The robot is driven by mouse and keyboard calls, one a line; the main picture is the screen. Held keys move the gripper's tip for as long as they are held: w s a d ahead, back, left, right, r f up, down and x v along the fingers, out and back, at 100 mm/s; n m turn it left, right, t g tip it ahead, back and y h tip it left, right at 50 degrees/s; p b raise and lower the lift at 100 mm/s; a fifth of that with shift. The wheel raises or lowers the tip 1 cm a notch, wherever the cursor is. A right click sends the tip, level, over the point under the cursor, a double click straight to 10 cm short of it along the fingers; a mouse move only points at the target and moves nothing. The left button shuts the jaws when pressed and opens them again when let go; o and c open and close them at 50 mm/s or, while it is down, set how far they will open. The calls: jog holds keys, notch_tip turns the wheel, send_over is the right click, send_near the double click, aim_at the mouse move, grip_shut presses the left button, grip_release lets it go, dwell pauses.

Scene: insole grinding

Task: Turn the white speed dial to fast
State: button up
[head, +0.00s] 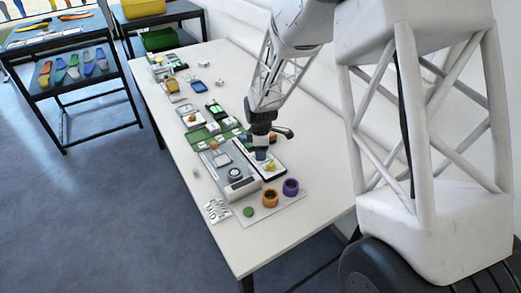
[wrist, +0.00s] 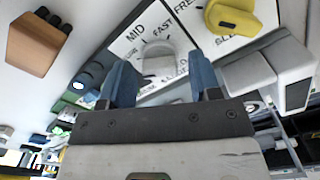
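The white speed dial (wrist: 160,59) shows in the wrist view on a white panel (wrist: 128,45) marked MID and FAST, with other lettering partly covered. My gripper (wrist: 162,80) has two blue fingers, spread apart with the dial in the gap between them. I cannot tell whether they touch it, nor exactly which mark the dial points to. In the head view my gripper (head: 261,154) is low over the panel at the middle of the table, and the white dial is hidden there.
A yellow knob (wrist: 232,16) sits on the panel beside the dial; it also shows in the head view (head: 271,167). A brown block (wrist: 36,44) and a grey box (wrist: 270,82) are nearby. Orange (head: 270,198) and purple (head: 291,187) rings stand toward the table's front.

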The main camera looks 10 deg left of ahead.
jog(key=c, duration=0.8)
jog(key=shift+m, duration=0.3)
jog(key=m, duration=0.4)
jog(key=shift+m, duration=0.4)
jog(key=m, duration=1)
jog(key=shift+m, duration=0.4)
jog(key=m, duration=0.7)
